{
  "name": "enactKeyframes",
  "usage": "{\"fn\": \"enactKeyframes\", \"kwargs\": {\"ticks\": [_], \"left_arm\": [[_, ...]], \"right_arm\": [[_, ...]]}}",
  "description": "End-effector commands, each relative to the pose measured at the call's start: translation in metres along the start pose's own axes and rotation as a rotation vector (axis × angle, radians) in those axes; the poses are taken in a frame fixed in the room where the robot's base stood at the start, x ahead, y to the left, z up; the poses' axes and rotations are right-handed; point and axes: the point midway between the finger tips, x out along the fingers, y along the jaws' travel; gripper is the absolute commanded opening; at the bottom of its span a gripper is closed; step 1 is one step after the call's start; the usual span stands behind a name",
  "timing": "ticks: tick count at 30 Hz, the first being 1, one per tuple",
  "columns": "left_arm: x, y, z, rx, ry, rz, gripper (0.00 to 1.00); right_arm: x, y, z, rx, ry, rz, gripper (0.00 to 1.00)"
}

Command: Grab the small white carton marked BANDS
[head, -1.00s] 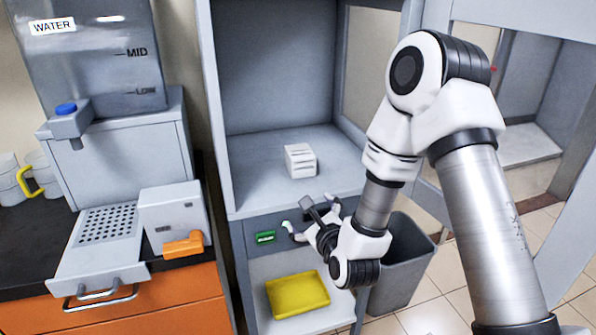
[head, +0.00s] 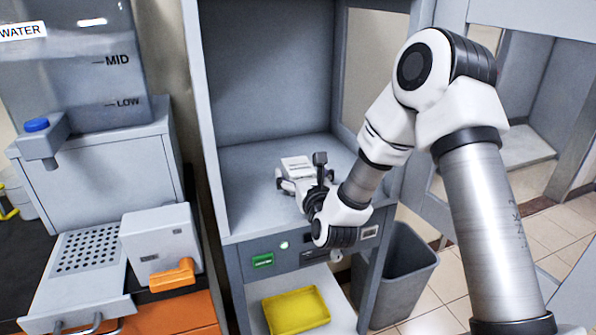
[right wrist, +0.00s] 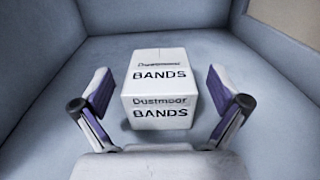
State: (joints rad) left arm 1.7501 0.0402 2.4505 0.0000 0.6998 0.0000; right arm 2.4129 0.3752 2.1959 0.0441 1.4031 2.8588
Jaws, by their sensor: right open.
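The small white carton (head: 297,165) stands on the floor of the grey open-fronted cabinet in the head view, partly hidden by my right gripper. In the right wrist view the carton (right wrist: 160,88) shows BANDS on its top and its front face. My right gripper (head: 304,179) is inside the cabinet at the carton. It is open, with one finger on each side of the carton, and a gap shows on both sides in the right wrist view (right wrist: 160,95). My left gripper is not in view.
The cabinet's walls (head: 270,75) rise around the carton at the back and sides. Below are a front panel with a green switch (head: 262,260) and a yellow tray (head: 297,311). A grey bin (head: 402,275) stands at the right, and a water dispenser (head: 95,170) at the left.

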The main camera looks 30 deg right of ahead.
Motion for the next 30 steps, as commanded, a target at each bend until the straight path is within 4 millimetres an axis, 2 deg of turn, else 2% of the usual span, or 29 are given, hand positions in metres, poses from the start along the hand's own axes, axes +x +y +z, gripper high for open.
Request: {"fn": "enactKeyframes", "kwargs": {"ticks": [3,9,15,25,28,30], "left_arm": [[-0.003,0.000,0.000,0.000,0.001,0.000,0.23],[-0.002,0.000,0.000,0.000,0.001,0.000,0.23],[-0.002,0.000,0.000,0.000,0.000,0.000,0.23],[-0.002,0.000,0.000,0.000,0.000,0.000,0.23],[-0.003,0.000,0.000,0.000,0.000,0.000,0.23],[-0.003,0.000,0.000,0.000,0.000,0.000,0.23]], "right_arm": [[0.013,0.000,0.000,-0.001,0.001,0.001,0.98],[0.014,0.001,-0.001,-0.001,0.000,0.001,0.98],[0.014,0.001,-0.001,-0.001,0.001,0.001,0.31],[0.014,0.000,0.001,-0.001,0.001,0.001,0.31],[0.014,0.000,0.014,-0.001,-0.001,0.001,0.31],[0.014,0.001,0.030,0.001,-0.004,0.002,0.31]]}}
